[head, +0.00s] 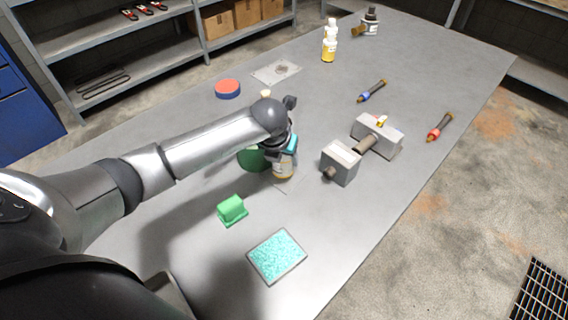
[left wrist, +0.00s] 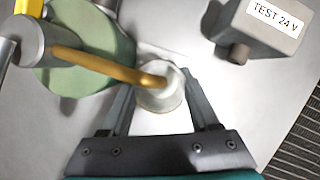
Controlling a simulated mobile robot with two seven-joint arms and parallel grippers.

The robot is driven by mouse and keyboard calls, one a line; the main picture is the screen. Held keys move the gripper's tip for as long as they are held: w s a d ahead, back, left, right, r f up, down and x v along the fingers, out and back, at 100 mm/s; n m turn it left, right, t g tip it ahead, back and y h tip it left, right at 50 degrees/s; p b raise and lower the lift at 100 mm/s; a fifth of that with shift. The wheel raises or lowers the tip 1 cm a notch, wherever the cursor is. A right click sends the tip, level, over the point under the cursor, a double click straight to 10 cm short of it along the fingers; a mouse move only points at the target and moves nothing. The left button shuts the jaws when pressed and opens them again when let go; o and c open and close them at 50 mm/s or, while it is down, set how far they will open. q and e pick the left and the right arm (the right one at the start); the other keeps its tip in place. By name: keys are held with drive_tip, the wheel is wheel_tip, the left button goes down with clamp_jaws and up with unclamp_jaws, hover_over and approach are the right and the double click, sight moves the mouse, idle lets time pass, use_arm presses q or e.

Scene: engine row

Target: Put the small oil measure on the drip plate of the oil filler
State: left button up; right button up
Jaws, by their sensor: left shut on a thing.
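My left gripper (left wrist: 160,82) is shut on the small oil measure (left wrist: 164,98), a pale, clear-looking cup between its fingers. In the head view the measure (head: 284,171) shows an amber lower part below the gripper (head: 284,152). The oil filler has a round green body (left wrist: 105,75), also seen in the head view (head: 250,159), partly behind my arm. Its brass spout (left wrist: 105,66) reaches from a grey cylinder to over the measure's mouth. The drip plate is not clearly told apart from the pale surface under the measure. Whether the measure touches it I cannot tell.
A grey box labelled TEST 24 V (left wrist: 268,25) stands close to the right, beside a grey block with a shaft (head: 379,137). A green block (head: 232,209) and a turquoise mat (head: 277,257) lie nearer. A yellow-filled bottle (head: 329,42) stands far back.

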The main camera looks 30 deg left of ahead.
sight(284, 164)
use_arm(q)
drive_tip(key=shift+w, duration=0.25)
drive_tip(key=shift+w+f, duration=0.15)
drive_tip(key=shift+f, duration=0.1)
wheel_tip(284, 164, down, 3)
drive_tip(key=shift+b, duration=0.35)
drive_tip(key=o, duration=1.1)
drive_tip(key=p+v, duration=0.2)
drive_tip(key=v, duration=1)
drive_tip(key=shift+r+p, duration=0.1)
drive_tip(key=shift+p, duration=0.25)
